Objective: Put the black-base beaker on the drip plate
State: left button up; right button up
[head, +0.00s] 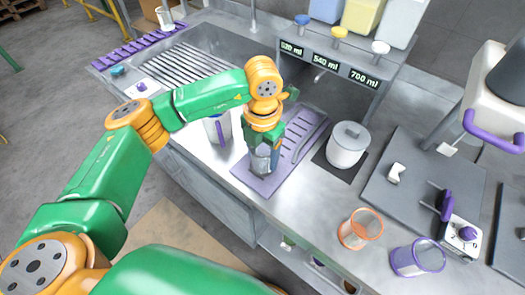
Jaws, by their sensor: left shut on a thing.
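My left gripper (266,143) reaches down over the counter and is shut on a clear, greyish beaker (262,163), which I take to be the black-base beaker; its base is hard to make out. The beaker looks upright. It is over the near part of a flat purple plate with raised ribs (302,148), which I take to be the drip plate. I cannot tell whether the beaker's bottom touches the plate. The gripper hides the beaker's upper part. My right gripper is out of view.
A beaker with a purple stripe (218,130) stands just left of the plate. An orange-rimmed beaker (360,229) and a purple-rimmed beaker (418,257) stand at the front right. A dispenser (335,66) with volume labels rises behind.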

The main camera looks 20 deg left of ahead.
pick_arm(q)
jog(key=shift+f, duration=0.2)
jog(key=o, duration=1.4)
jog(key=shift+r, duration=0.1)
jog(key=shift+r, duration=0.3)
notch_tip(320, 180, up, 5)
jog(key=shift+w+r+b, duration=0.1)
jog(key=shift+r+b, duration=0.1)
jog(key=shift+b, duration=0.7)
notch_tip(320, 180, up, 6)
jog(key=shift+r, duration=0.2)
